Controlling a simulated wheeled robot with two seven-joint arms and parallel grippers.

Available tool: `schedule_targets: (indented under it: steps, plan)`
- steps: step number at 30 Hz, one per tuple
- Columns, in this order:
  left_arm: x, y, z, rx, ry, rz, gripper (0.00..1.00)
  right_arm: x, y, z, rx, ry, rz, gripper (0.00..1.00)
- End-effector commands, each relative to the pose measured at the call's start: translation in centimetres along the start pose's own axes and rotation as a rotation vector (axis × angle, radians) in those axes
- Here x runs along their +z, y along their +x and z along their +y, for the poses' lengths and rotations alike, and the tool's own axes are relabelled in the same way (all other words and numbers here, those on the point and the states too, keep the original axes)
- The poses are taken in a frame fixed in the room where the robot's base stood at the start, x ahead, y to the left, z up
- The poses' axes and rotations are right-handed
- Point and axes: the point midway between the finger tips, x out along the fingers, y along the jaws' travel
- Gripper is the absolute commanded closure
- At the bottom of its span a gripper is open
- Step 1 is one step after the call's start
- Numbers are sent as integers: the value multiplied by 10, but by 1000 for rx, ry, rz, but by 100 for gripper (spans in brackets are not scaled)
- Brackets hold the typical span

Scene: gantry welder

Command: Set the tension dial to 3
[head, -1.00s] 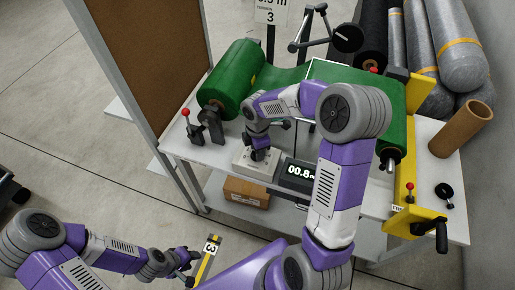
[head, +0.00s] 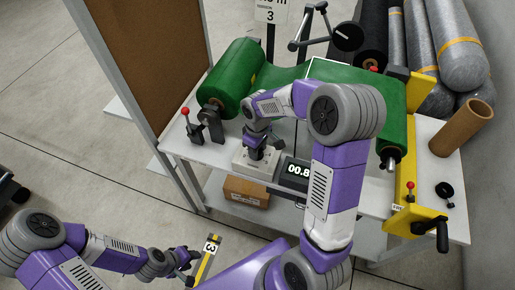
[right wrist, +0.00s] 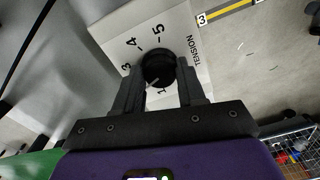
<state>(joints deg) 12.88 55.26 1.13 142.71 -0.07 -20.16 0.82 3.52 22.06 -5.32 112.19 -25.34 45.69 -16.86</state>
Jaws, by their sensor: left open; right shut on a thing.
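The tension dial is a black round knob (right wrist: 158,66) on a pale box marked TENSION (right wrist: 185,40); the box also shows in the head view (head: 256,164). My left gripper (head: 192,264) is open and empty, low over the floor.
A sign (head: 270,12) at the back reads TENSION 3. A display (head: 296,172) stands right of the box. A green roll (head: 232,80), a yellow bar with a crank (head: 425,222) and a cardboard tube (head: 462,128) surround the table. A red-knobbed lever (head: 190,125) stands left.

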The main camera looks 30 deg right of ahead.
Motion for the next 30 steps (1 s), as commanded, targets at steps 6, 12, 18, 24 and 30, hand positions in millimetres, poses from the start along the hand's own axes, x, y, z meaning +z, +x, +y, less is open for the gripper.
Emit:
schedule_targets:
  steps: [6,12,18,24,30]
  plan:
    - [0,0,0,0,0,0,57,0,-1,0,1,204,1,91]
    - [0,-1,0,0,0,0,57,0,-1,-1,1,387,1,91]
    - [0,-2,1,0,0,0,57,0,-1,-1,1,540,1,91]
    - [0,-3,1,0,0,0,57,0,0,-1,1,651,0,91]
    - [0,-4,1,0,0,0,57,-1,0,-1,0,711,0,91]
